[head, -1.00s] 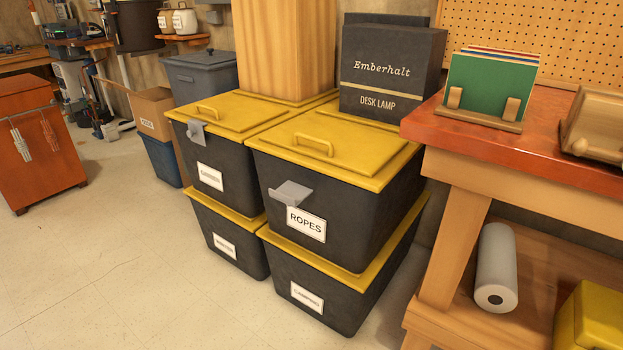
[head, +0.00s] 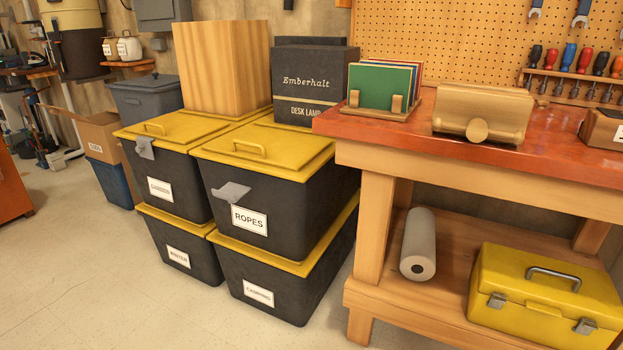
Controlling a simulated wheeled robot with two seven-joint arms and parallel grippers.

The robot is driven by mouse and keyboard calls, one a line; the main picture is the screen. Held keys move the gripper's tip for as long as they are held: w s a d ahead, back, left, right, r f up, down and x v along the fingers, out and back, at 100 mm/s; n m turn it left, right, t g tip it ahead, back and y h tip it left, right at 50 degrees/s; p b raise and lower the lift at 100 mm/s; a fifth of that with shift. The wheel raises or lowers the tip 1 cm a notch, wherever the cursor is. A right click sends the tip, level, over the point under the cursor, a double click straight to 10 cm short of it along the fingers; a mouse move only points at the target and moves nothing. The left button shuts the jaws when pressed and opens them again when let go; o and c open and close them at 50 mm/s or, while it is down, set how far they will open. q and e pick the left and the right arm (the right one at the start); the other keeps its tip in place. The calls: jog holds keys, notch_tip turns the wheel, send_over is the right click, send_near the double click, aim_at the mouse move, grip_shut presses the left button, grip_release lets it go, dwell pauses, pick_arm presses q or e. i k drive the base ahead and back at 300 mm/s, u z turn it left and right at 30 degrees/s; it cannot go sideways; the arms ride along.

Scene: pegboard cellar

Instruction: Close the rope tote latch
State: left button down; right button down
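The ropes tote (head: 283,209) is a black bin with a yellow lid (head: 265,148) and a white ROPES label (head: 249,220). It sits on the camping tote (head: 265,278). Its grey latch (head: 231,192) sticks outward from the front, tilted away from the lid rim. The garden tote (head: 168,180) stands to its left, and its grey latch (head: 145,147) lies up against the lid edge. Neither gripper shows in the head view.
A workbench (head: 450,152) with a lower shelf stands right of the totes. A yellow toolbox (head: 545,300) and a paper roll (head: 418,245) are on that shelf. Floor in front is clear.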

aim_at(231, 192)
jog(key=z, duration=1.2)
jog(key=i, duration=0.5)
jog(key=u, duration=1)
jog(key=i, duration=0.5)
jog(key=z, duration=0.05)
